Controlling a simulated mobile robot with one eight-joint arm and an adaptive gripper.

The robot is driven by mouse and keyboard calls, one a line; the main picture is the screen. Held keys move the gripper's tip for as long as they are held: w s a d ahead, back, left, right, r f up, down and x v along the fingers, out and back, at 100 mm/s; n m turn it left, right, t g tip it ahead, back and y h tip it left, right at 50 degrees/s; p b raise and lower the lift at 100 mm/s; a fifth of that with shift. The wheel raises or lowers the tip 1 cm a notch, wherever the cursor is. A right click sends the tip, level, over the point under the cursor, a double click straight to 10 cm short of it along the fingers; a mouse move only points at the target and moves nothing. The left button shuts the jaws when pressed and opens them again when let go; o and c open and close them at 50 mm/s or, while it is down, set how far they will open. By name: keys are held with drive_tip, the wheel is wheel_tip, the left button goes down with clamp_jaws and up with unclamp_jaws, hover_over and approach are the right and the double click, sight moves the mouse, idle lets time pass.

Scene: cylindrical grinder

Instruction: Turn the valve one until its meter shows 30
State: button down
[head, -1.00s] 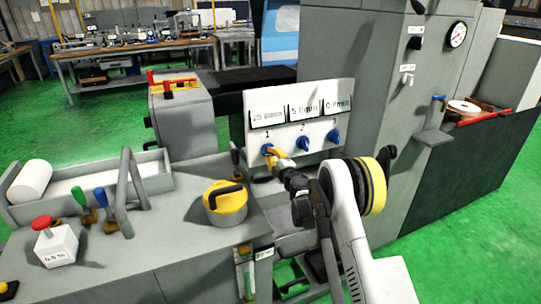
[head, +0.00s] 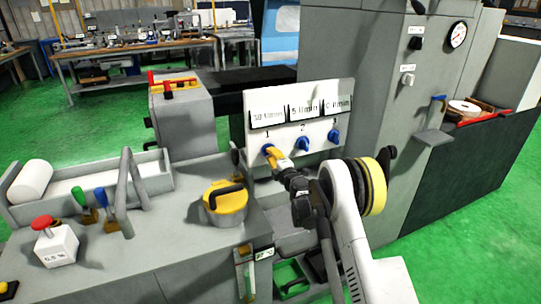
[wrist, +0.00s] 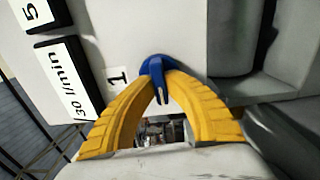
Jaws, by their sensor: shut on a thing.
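The white valve panel (head: 290,147) carries three blue knobs numbered 1, 2 and 3, each under a meter. Valve one (head: 267,150) is the leftmost blue knob. It also shows in the wrist view (wrist: 155,70), under the label 1. My gripper (head: 275,158) has yellow fingers, which are shut on the valve one knob from both sides in the wrist view (wrist: 157,80). Valve two (head: 302,144) and valve three (head: 333,137) are untouched.
The middle meter (head: 303,110) reads 5 l/min and the right one (head: 337,105) seems to read 0. A yellow round-capped item (head: 225,203), coloured levers and a red-button box (head: 55,245) stand on the grey machine bed left of my arm.

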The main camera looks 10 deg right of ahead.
drive_tip(key=c, duration=1.4)
unclamp_jaws()
drive_tip(key=shift+s, duration=0.1)
drive_tip(key=v, duration=1.1)
drive_tip(key=shift+s+d, duration=0.1)
drive_tip(key=shift+s, duration=0.25)
drive_tip(key=shift+r, duration=0.1)
